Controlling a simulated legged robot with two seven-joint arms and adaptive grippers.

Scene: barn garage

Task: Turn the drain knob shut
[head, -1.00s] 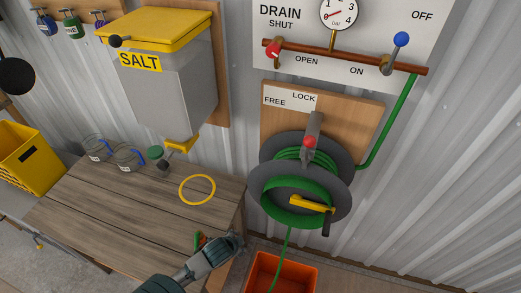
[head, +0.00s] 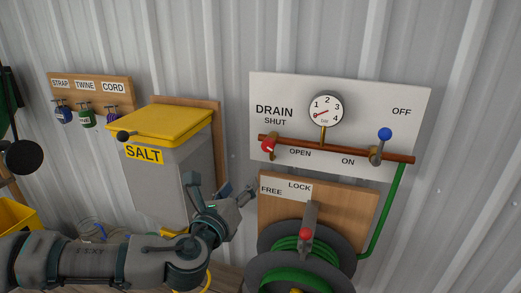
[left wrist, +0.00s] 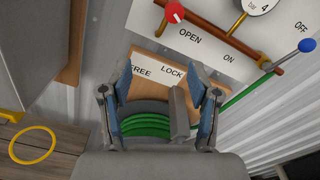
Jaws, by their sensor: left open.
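The red drain knob (head: 268,146) sits near the left end of a copper pipe (head: 340,150) on the white DRAIN board (head: 345,95). SHUT is printed above it and OPEN to its lower right. The knob also shows at the top of the left wrist view (left wrist: 174,13), with a pale mark on its face. My left gripper (head: 237,191) is open and empty, below and left of the knob and apart from it. In the left wrist view its two fingers (left wrist: 165,88) are spread in front of the reel board. My right gripper is in neither current view.
A blue-ended lever (head: 385,134) and a gauge (head: 325,110) share the board. Below are a hose reel (head: 262,270) and its red-ended lock lever (head: 306,233). The salt bin (head: 175,180) stands left, behind my arm. The wall (head: 470,180) right of the board is clear.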

